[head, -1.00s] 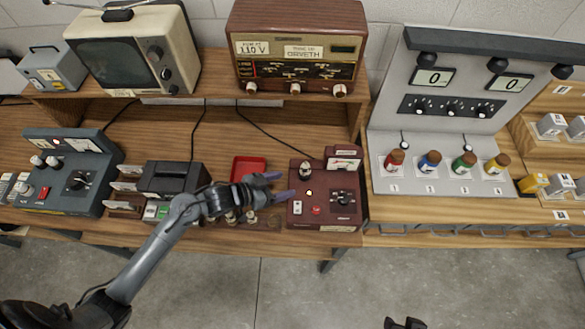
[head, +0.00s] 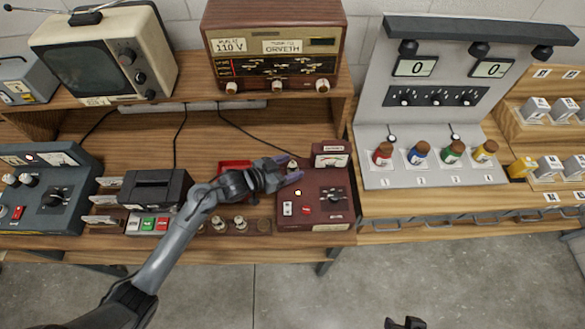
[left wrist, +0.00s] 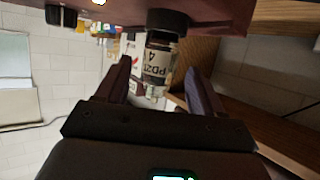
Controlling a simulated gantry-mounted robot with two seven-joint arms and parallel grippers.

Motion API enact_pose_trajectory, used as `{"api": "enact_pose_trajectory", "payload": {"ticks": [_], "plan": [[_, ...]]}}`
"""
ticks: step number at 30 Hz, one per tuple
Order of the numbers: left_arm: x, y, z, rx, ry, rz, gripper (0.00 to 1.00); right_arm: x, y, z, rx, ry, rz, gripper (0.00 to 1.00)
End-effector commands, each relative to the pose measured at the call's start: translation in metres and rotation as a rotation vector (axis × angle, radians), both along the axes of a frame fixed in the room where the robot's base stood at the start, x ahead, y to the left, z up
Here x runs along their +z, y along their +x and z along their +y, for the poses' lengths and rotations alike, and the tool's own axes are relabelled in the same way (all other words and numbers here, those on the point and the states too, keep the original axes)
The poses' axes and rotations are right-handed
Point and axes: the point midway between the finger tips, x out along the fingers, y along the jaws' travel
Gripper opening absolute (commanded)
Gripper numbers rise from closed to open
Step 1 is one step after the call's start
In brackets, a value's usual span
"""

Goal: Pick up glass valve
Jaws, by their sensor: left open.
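The glass valve (head: 292,164) stands in the top of the dark red tester (head: 316,207), partly hidden by my left gripper. In the left wrist view the valve (left wrist: 159,60) shows as a clear tube with a dark base and a pale printed label. It appears between the two fingers. My left gripper (head: 291,170) is open, with its purple-grey fingertips close to the valve. I cannot tell whether they touch it. A small black part (head: 405,323) at the bottom edge may be my right gripper; its jaws cannot be made out.
Several other valves (head: 240,223) stand on the bench left of the tester. A red tray (head: 234,166) lies behind my left arm. A radio (head: 273,45) and a television (head: 105,55) sit on the shelf above. A grey display panel (head: 470,110) with coloured bottles stands right.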

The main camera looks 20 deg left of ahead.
Motion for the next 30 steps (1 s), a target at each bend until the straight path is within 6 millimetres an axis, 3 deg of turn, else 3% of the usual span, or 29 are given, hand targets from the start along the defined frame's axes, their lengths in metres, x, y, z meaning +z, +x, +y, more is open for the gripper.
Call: {"api": "enact_pose_trajectory", "payload": {"ticks": [7, 17, 27, 30], "plan": [[-0.011, 0.022, -0.016, 0.000, -0.001, 0.000, 0.68, 0.000, 0.000, 0.001, -0.002, 0.003, -0.001, 0.43], [-0.013, 0.026, -0.018, 0.001, 0.001, -0.002, 0.68, 0.000, 0.001, 0.000, 0.000, -0.002, 0.000, 0.43], [-0.013, 0.026, -0.018, 0.001, 0.001, -0.001, 0.16, -0.001, 0.000, -0.002, 0.005, -0.009, 0.000, 0.43], [-0.013, 0.026, -0.018, 0.001, 0.001, -0.001, 0.12, -0.001, 0.000, -0.002, 0.005, -0.009, 0.000, 0.43]]}}
